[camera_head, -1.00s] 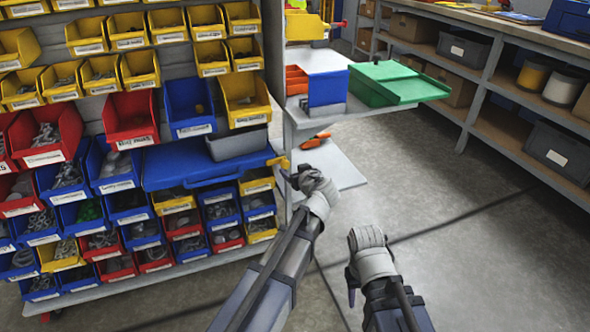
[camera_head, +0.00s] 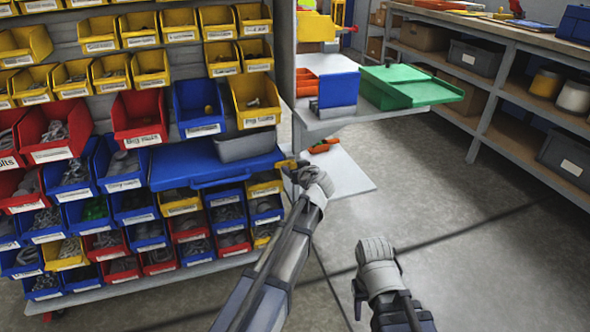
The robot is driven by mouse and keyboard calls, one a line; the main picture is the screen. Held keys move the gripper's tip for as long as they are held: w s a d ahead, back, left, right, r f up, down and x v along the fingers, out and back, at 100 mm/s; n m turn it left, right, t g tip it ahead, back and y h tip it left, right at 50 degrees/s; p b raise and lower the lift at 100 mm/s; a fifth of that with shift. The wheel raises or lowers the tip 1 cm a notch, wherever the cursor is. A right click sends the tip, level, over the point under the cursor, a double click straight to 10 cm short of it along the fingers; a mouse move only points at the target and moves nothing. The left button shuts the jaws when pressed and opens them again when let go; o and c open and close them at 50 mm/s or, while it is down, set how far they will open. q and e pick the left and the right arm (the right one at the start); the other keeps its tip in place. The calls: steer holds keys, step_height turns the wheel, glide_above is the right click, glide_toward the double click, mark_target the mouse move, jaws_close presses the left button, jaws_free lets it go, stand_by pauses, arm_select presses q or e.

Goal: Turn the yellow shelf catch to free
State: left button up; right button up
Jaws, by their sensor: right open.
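The yellow shelf catch (camera_head: 286,164) sits at the right end of the blue fold-down shelf (camera_head: 205,165), by the rack's upright post. The shelf is flat, with a grey bin on its right part. My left gripper (camera_head: 298,173) is right at the catch and partly covers its right side. I cannot tell whether its fingers touch or grip the catch. My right gripper (camera_head: 366,262) is open and empty, low over the floor to the right, well away from the catch.
Yellow, red and blue bins (camera_head: 66,145) of hardware fill the rack around the shelf. A side shelf (camera_head: 340,120) with a green case (camera_head: 408,88) juts out above and right of my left gripper. The grey floor (camera_head: 480,230) on the right is clear.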

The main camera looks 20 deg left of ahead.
arm_select(q)
jaws_close()
stand_by(0.3)
stand_by(0.3)
steer(key=shift+w+d+f+m+g+y+b, duration=0.15)
steer(key=shift+f+m+g+y+b, duration=0.1)
steer(key=shift+m+y+b, duration=1.55)
steer(key=shift+d+f+m+g+y+b, duration=0.25)
steer(key=shift+m+y+b, duration=0.4)
steer(key=shift+m+b, duration=1.35)
steer(key=shift+w+d+f+m+g+y+b, duration=0.1)
steer(key=shift+m+g+y+b, duration=0.2)
steer(key=shift+m+y+b, duration=1.65)
steer(key=shift+a+m+h+p, duration=0.1)
steer(key=shift+m+h+p, duration=0.6)
steer(key=shift+m+p, duration=0.3)
steer(key=shift+o, duration=0.2)
jaws_free()
